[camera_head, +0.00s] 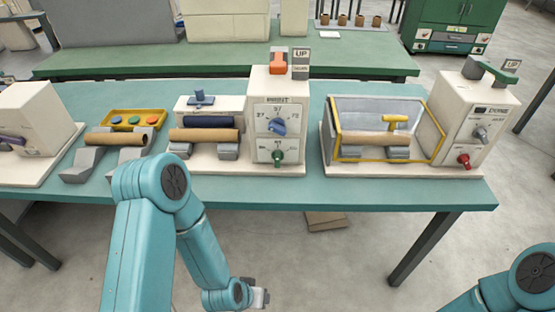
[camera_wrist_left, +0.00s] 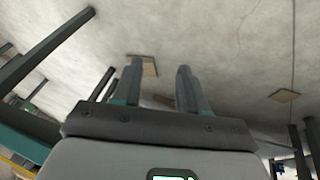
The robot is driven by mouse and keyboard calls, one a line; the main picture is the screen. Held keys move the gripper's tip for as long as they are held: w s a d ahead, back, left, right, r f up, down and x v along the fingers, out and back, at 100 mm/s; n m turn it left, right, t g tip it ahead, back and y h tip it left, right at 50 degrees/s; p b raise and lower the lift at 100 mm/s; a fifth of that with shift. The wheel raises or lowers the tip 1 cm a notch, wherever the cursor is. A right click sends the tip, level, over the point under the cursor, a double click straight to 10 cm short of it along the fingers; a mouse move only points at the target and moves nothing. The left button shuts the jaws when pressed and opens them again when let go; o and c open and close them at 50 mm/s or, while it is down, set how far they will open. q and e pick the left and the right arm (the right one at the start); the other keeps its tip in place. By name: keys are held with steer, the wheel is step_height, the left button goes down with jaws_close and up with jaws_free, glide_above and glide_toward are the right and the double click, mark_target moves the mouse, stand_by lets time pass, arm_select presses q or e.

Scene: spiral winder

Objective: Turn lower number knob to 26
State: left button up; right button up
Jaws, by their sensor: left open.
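The cream machine box labelled PRINT (camera_head: 270,95) stands at the middle of the teal table. Its front has a blue upper knob (camera_head: 277,126) and a green lower knob (camera_head: 278,156), each with numbers around it. The numbers by the green knob are too small to read. My left gripper (camera_head: 262,298) hangs low in front of the table, below and apart from the knobs. In the left wrist view its two fingers (camera_wrist_left: 158,80) are spread with nothing between them, over floor. Only a link of my right arm shows at the lower right; its gripper is out of view.
A brown roll (camera_head: 204,135) and a dark blue roller lie left of the box. An orange lever (camera_head: 278,63) and an UP sign top it. A yellow-framed guard (camera_head: 335,130) and another knobbed machine (camera_head: 480,125) stand to the right. The floor before the table is mostly clear.

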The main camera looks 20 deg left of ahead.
mark_target(278, 158)
arm_select(q)
steer(key=w+a+r+t+y+b, duration=0.2)
steer(key=w+r+t, duration=0.1)
steer(key=w+r, duration=0.1)
steer(key=w+a+r+t+y+b, duration=0.2)
steer(key=w+r+t+b, duration=0.1)
steer(key=w+r, duration=0.1)
steer(key=w+a+r+t+y+b, duration=0.2)
steer(key=w+r+t+y+b, duration=0.1)
steer(key=w+r, duration=0.2)
steer(key=shift+w+a+n, duration=0.3)
steer(key=shift+w+n, duration=0.1)
steer(key=shift+w, duration=0.45)
steer(key=d+r+t+b, duration=0.55)
steer(key=d+r, duration=0.25)
steer(key=r, duration=0.3)
steer(key=shift+n+g, duration=0.3)
steer(key=shift+g, duration=0.15)
steer(key=x, duration=1.6)
steer(key=shift+a+f, duration=0.25)
steer(key=shift+f, duration=0.05)
jaws_close()
